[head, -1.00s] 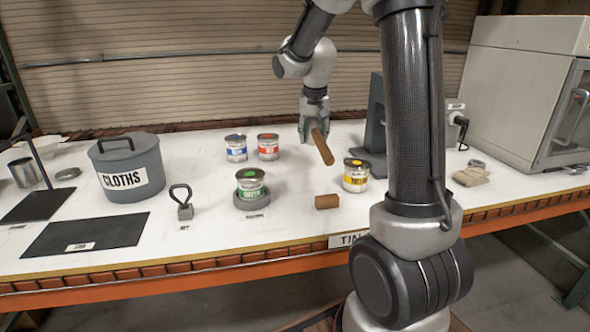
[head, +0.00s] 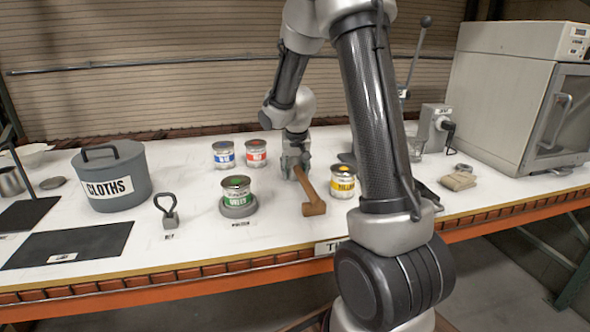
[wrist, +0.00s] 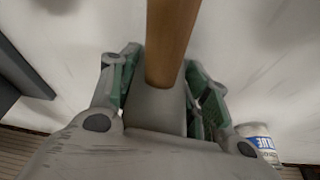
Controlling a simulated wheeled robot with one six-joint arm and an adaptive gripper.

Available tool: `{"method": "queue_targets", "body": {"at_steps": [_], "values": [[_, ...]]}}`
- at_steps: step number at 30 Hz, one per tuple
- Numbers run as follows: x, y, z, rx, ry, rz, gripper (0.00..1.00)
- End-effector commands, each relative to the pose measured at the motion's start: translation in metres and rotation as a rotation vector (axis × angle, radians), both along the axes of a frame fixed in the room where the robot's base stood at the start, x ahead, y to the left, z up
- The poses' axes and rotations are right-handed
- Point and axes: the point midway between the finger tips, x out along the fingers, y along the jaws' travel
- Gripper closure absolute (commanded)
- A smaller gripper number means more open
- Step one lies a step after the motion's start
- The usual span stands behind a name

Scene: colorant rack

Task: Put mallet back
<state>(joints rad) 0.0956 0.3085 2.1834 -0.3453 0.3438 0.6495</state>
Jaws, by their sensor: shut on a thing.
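My gripper (head: 296,165) is shut on the brown wooden handle of the mallet (head: 306,182). The handle slants down from the jaws toward the table front. Its lower end meets a brown block (head: 314,209) on the white table; I cannot tell whether they are joined or only overlap in view. In the wrist view the handle (wrist: 168,45) runs upward from between the green-padded fingers (wrist: 162,90), and its far end is out of frame.
The green tin (head: 237,190) stands on a round grey base to the left. The yellow tin (head: 343,184) is close on the right. Blue (head: 223,156) and red (head: 256,154) tins stand behind. A grey weight (head: 169,218) and CLOTHS pot (head: 112,180) are farther left.

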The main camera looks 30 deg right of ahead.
Motion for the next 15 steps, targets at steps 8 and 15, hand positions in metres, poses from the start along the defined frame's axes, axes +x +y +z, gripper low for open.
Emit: {"method": "queue_targets", "body": {"at_steps": [8,15], "values": [[0.0003,0.0000,-0.0011,0.000,-0.001,-0.001,0.91],[0.0002,-0.0001,-0.0018,0.000,-0.001,-0.001,0.31]]}}
